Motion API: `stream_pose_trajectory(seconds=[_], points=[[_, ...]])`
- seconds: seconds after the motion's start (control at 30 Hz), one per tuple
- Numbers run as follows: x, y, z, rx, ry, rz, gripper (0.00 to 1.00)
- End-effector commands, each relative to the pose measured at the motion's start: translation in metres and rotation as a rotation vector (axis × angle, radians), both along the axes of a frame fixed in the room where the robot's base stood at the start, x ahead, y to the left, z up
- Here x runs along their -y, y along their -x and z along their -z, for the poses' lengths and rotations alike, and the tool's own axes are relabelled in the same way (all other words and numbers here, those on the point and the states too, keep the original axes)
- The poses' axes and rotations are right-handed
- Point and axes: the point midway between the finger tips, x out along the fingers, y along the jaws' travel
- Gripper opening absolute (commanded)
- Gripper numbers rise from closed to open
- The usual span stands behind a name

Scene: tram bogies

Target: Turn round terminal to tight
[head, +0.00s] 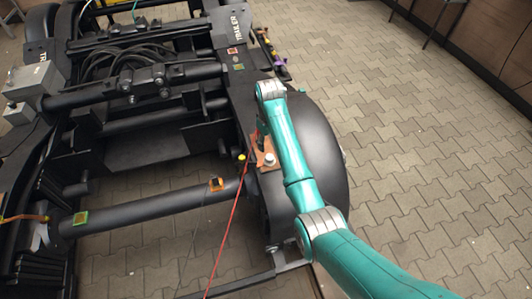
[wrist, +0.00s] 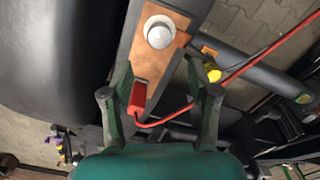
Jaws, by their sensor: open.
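The round terminal is a pale, domed knob (wrist: 159,33) on a copper-coloured plate (wrist: 160,70). It also shows in the head view (head: 269,158), on the plate on top of the black bogie frame. In the wrist view my gripper (wrist: 157,68) is open. Its two fingers stand apart over the plate, with the terminal beyond their tips and nothing between them touching it. A red piece (wrist: 138,97) lies on the plate close to the left finger. In the head view my arm hides most of the gripper.
A red cable (wrist: 265,52) runs from near the red piece out to the right, passing the right finger. A yellow-capped part (wrist: 212,72) sits by that finger. A large black rounded cover (head: 322,150) lies beside the plate. Paved floor (head: 430,150) is open on the right.

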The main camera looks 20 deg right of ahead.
Motion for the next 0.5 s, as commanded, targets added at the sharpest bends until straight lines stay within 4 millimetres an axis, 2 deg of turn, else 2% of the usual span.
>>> stream_pose_trajectory(seconds=[0.1,0.3,0.5], points=[[0.0,0.001,0.023,-0.004,-0.001,0.0,0.6],[0.0,0.001,0.055,-0.002,0.0,0.0,0.6],[0.0,0.0,0.075,0.0,0.0,0.0,0.6]])
